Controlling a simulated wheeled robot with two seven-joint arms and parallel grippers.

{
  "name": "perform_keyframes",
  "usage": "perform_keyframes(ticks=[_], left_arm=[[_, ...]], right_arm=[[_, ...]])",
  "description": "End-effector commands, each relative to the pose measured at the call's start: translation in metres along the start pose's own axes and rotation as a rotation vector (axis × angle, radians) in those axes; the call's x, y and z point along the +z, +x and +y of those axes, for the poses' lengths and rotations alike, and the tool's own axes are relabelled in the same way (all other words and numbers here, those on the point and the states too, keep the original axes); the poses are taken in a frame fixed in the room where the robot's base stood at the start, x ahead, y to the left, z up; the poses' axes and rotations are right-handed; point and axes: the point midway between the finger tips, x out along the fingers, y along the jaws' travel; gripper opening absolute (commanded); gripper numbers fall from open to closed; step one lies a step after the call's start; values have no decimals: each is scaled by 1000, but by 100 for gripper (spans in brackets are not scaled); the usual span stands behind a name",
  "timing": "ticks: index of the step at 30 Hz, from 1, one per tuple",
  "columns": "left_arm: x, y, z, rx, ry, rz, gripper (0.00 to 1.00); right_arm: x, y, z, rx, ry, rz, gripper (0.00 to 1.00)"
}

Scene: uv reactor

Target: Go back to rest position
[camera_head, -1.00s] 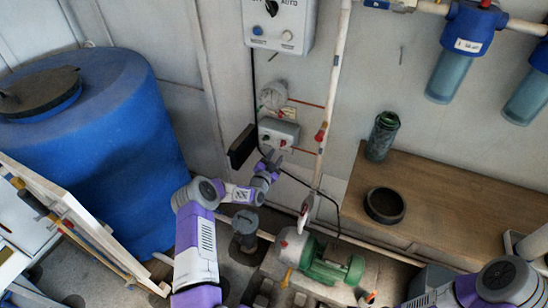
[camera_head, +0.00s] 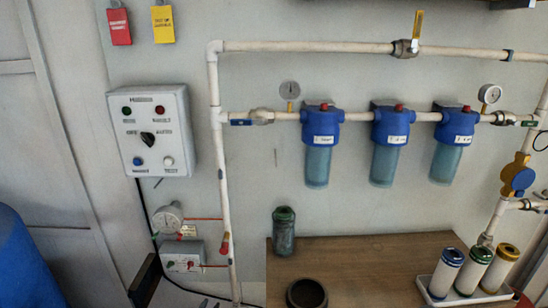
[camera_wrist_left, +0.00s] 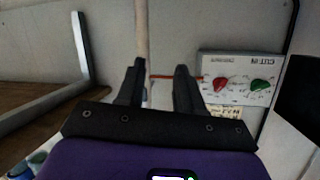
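My left gripper (camera_wrist_left: 158,82) shows in the left wrist view with its two black fingers apart and nothing between them. A white pipe runs behind the fingers, and a small grey box with a red and a green knob (camera_wrist_left: 238,78) is to their right, upside down. In the head view only a small dark part of my left gripper (camera_head: 208,302) shows at the bottom edge, below the same knob box (camera_head: 183,257). My right gripper is not in view.
A control box (camera_head: 152,132) and blue filters (camera_head: 320,135) are on the wall. A wooden bench (camera_head: 375,258) holds a dark green jar (camera_head: 284,230), a black ring (camera_head: 306,293) and a white tray (camera_head: 430,296) with cartridges. The blue tank (camera_head: 28,265) is at lower left.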

Motion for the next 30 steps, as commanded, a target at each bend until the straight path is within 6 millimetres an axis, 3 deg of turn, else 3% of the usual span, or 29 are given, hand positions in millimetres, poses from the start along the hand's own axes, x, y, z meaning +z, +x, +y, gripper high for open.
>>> perform_keyframes(ticks=[1, 5, 6, 9, 12, 15, 19, 23, 30], left_arm=[[9, -15, 37, 77, -74, -88, 36], [45, -70, 112, 214, -276, -357, 36], [55, -92, 132, 241, -332, -446, 36], [77, -152, 172, 282, -458, -671, 36], [93, -213, 198, 283, -557, -876, 36], [101, -263, 212, 262, -628, -1037, 36], [106, -304, 221, 232, -679, -1161, 36], [108, -317, 223, 217, -698, -1202, 36], [108, -317, 223, 217, -698, -1203, 36]], right_arm=[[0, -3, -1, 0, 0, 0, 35], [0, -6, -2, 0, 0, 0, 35], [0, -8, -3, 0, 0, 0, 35], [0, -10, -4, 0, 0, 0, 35], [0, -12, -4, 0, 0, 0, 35], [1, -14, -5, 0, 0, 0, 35], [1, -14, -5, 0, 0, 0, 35], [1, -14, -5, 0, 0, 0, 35], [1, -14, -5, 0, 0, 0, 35]])
